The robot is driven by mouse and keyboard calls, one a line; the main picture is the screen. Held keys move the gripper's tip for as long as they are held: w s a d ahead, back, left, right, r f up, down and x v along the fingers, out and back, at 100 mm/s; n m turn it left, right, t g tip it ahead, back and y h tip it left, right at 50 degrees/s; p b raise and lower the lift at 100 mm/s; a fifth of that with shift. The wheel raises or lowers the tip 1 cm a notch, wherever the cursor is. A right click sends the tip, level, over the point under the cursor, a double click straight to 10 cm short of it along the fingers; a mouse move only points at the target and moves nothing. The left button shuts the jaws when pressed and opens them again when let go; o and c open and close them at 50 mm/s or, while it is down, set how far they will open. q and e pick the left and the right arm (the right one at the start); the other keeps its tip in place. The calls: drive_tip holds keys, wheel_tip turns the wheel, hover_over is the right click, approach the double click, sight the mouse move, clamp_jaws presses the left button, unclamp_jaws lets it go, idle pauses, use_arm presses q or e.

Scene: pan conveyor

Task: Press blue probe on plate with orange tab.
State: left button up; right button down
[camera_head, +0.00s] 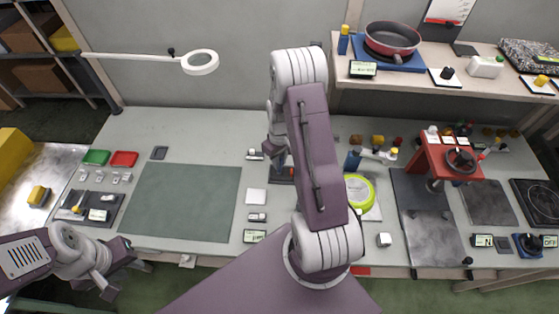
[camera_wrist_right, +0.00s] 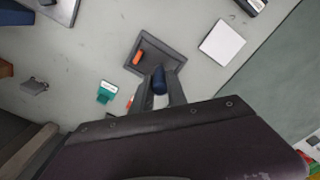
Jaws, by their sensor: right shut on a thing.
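The blue probe (camera_wrist_right: 159,80) is held between the fingers of my right gripper (camera_wrist_right: 160,94), which is shut on it. The dark square plate (camera_wrist_right: 176,47) with an orange tab (camera_wrist_right: 137,57) lies on the table just beyond the fingers in the right wrist view. The probe's end overlaps the plate's near part in this view; I cannot tell whether they touch. In the head view my right arm hides most of the probe and plate. My left gripper (camera_head: 112,268) hangs at the lower left, away from the plate; its opening is unclear.
A white square pad (camera_wrist_right: 222,41) and a small teal item (camera_wrist_right: 106,92) lie near the plate. A large green mat (camera_head: 182,202) is left of it. A yellow-green round item (camera_head: 359,193) and a red stand (camera_head: 449,158) are to the right. The mat is clear.

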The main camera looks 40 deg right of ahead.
drive_tip(key=shift+f+b, duration=0.35)
drive_tip(key=shift+f, duration=0.15)
idle(0.5)
idle(1.0)
wheel_tip(320, 180, up, 7)
drive_tip(key=p, duration=0.6)
drive_tip(key=shift+s, duration=0.1)
